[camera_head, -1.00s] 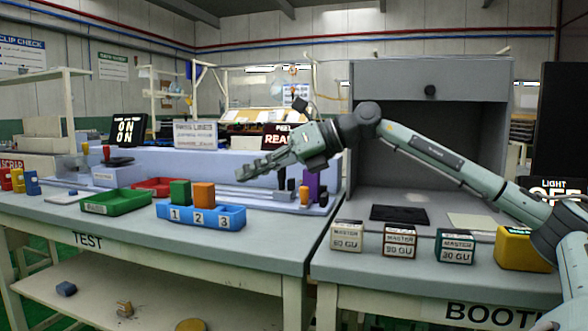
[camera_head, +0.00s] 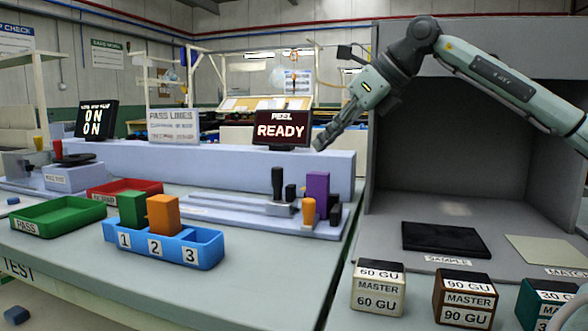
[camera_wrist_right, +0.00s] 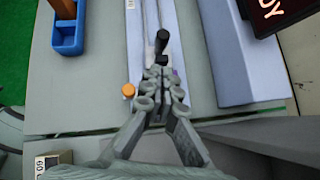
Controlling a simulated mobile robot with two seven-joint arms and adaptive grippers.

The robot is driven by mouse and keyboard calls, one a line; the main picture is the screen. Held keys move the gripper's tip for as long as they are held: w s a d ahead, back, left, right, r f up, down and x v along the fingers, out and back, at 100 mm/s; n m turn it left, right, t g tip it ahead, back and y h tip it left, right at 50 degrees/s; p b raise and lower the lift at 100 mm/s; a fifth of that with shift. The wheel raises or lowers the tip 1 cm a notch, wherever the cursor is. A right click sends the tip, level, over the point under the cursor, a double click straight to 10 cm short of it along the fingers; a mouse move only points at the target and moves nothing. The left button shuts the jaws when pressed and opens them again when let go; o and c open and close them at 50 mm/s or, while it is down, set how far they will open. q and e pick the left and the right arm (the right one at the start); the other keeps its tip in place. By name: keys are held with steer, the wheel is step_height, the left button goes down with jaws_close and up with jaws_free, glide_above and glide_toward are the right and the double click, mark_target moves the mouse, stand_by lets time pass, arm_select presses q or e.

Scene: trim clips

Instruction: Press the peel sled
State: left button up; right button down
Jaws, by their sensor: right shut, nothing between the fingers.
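The peel sled (camera_head: 265,208) sits on a pale rail base on the bench, with an upright black handle (camera_head: 278,183). A purple block (camera_head: 317,187) and an orange knob (camera_head: 308,212) stand at the rail's right end. My right gripper (camera_head: 320,142) is shut and empty, above and to the right of the handle in the head view. In the right wrist view the closed fingers (camera_wrist_right: 160,88) point toward the black handle (camera_wrist_right: 161,42), and the orange knob (camera_wrist_right: 128,90) is left of them. The left gripper does not show.
The peel display (camera_head: 281,131) reads READY behind the rail. A blue numbered tray (camera_head: 200,256) holds a green and an orange block. Green (camera_head: 45,225) and red (camera_head: 110,188) trays lie left. Master blocks (camera_head: 380,290) and a grey booth (camera_head: 470,150) are at right.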

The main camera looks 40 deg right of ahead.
mark_target(281, 182)
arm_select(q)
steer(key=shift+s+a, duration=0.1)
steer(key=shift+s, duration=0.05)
arm_select(e)
steer(key=shift+s+a, duration=0.1)
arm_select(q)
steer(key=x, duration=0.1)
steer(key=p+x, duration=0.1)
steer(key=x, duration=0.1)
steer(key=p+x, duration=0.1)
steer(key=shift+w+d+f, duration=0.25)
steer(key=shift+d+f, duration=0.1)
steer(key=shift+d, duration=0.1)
arm_select(e)
steer(key=x, duration=1)
steer(key=shift+r, duration=0.1)
